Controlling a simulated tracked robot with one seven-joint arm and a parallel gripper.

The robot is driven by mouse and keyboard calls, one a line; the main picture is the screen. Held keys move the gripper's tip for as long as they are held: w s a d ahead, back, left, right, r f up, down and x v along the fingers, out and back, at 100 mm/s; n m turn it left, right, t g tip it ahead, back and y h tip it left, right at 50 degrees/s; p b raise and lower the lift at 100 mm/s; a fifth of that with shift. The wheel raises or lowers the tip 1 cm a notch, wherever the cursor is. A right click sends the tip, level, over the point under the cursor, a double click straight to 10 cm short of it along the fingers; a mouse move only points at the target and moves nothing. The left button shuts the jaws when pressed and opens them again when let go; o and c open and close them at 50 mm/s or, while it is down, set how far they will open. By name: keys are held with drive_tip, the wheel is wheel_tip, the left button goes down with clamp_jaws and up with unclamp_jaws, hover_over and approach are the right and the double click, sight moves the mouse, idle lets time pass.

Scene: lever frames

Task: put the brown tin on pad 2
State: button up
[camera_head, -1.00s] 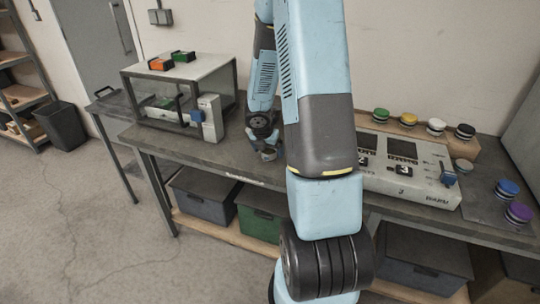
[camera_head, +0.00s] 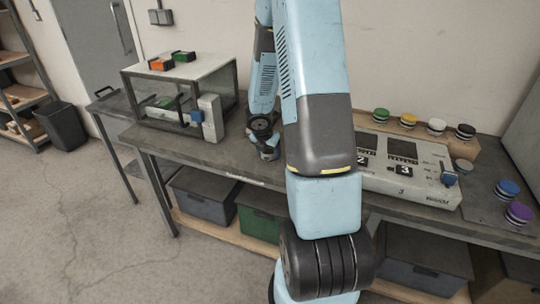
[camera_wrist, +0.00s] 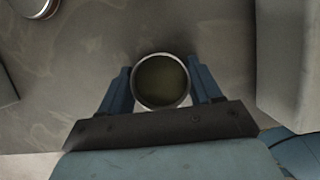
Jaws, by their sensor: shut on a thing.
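The brown tin (camera_wrist: 161,83) is round, with a dark olive-brown top and a pale rim. In the wrist view it sits between the two blue fingers of my gripper (camera_wrist: 160,70), which is shut on it. In the head view my gripper (camera_head: 268,153) is low over the bench, left of the numbered console; the tin cannot be made out clearly there. Pad 2 is on the console (camera_head: 425,190), by the "2" plate (camera_head: 361,160), partly hidden at its left by my arm. The "3" plate (camera_head: 403,170) is to its right.
A glass-sided case (camera_head: 185,75) stands left on the bench. Several coloured tins, including a green one (camera_head: 381,114), stand behind the console, and blue (camera_head: 508,187) and purple (camera_head: 518,212) ones at right. Another tin (camera_wrist: 36,6) shows in the wrist view.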

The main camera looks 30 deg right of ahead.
drive_tip(key=shift+c, duration=1.1)
drive_tip(key=shift+r, duration=0.15)
